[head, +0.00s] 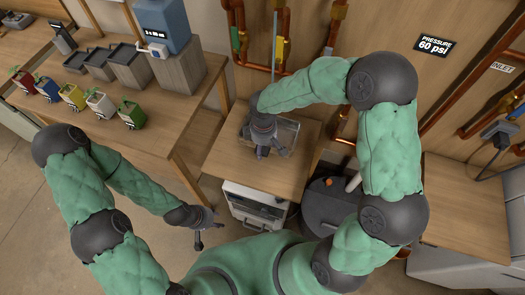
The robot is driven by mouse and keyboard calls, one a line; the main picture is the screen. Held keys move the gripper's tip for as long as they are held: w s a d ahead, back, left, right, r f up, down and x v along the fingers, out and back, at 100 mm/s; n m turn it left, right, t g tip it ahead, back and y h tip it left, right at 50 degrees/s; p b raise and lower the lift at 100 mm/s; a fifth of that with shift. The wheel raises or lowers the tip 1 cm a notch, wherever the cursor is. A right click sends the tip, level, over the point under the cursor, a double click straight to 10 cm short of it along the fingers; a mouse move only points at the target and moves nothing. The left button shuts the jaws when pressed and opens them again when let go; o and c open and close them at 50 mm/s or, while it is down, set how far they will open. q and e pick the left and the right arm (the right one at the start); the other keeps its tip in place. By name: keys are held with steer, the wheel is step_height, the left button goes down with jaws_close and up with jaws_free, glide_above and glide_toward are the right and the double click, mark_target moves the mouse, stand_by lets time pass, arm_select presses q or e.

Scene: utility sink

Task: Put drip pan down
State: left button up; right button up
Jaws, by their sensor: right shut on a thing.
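The drip pan (289,134) is a shallow grey tray at the small wooden table in the middle of the head view. My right gripper (271,149) comes down over its left part and is shut on it. The gripper and wrist hide part of the pan, and I cannot tell whether its underside touches the tabletop (235,170). My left gripper (207,236) hangs empty over the floor, left of the small table and apart from the pan. Its fingers look spread.
Copper pipes (282,50) run along the wall behind.

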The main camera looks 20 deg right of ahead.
steer(key=shift+w+a+f, duration=0.1)
steer(key=shift+w+f, duration=0.15)
steer(key=shift+f, duration=0.05)
steer(key=shift+f+b, duration=0.65)
steer(key=shift+f, duration=0.8)
steer(key=shift+f, duration=0.1)
steer(key=o, duration=1.6)
steer(key=shift+o, duration=0.2)
step_height(320, 180, up, 12)
steer(key=p, duration=0.3)
